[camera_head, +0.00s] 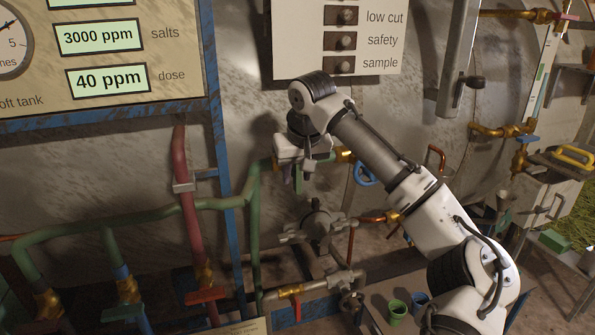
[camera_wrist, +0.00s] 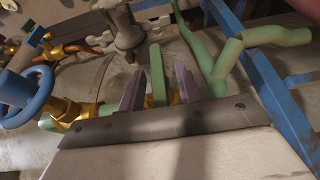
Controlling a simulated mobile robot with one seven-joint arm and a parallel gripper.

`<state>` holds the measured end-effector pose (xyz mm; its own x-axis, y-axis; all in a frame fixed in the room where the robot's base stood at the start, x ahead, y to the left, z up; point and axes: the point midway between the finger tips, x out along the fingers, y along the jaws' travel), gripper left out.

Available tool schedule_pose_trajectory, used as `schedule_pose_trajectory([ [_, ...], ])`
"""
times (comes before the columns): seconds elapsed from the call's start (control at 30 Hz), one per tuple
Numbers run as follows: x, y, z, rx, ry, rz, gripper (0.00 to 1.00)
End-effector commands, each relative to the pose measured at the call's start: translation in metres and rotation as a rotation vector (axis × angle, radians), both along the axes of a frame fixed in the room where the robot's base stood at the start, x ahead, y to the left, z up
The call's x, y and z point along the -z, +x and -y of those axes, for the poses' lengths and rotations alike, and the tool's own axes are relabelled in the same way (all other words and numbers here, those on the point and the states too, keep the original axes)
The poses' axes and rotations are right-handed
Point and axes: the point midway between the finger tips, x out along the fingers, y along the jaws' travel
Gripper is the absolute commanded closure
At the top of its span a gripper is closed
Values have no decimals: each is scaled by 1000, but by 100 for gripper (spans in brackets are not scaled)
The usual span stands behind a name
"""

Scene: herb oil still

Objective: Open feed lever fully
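A flat green lever (camera_wrist: 157,75) stands between the two purple-grey fingers of my gripper (camera_wrist: 159,88) in the wrist view. A gap shows on each side of the lever, so my gripper is open around it, not clamped. In the head view my gripper (camera_head: 297,174) reaches down at a brass-ended valve on the green pipe (camera_head: 256,178). The lever (camera_head: 299,184) shows only as a small green strip below the wrist. The valve body is mostly hidden by the gripper. I see no label naming this lever as the feed.
A blue handwheel (camera_head: 365,174) sits just right of my gripper. A grey metal fitting (camera_head: 318,222) is below it. A blue frame post (camera_head: 222,150) and a red pipe (camera_head: 188,200) stand to the left. A red-handled valve (camera_head: 290,290) lies lower down.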

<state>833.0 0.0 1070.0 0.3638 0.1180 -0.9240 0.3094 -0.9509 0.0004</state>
Motion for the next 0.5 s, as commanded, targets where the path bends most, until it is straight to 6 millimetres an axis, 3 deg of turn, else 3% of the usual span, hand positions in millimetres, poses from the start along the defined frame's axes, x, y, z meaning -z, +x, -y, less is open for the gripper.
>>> schedule_pose_trajectory([
  [0.27,1,0,0,0,0,1,67],
  [0.5,1,0,0,0,1,1,99],
])
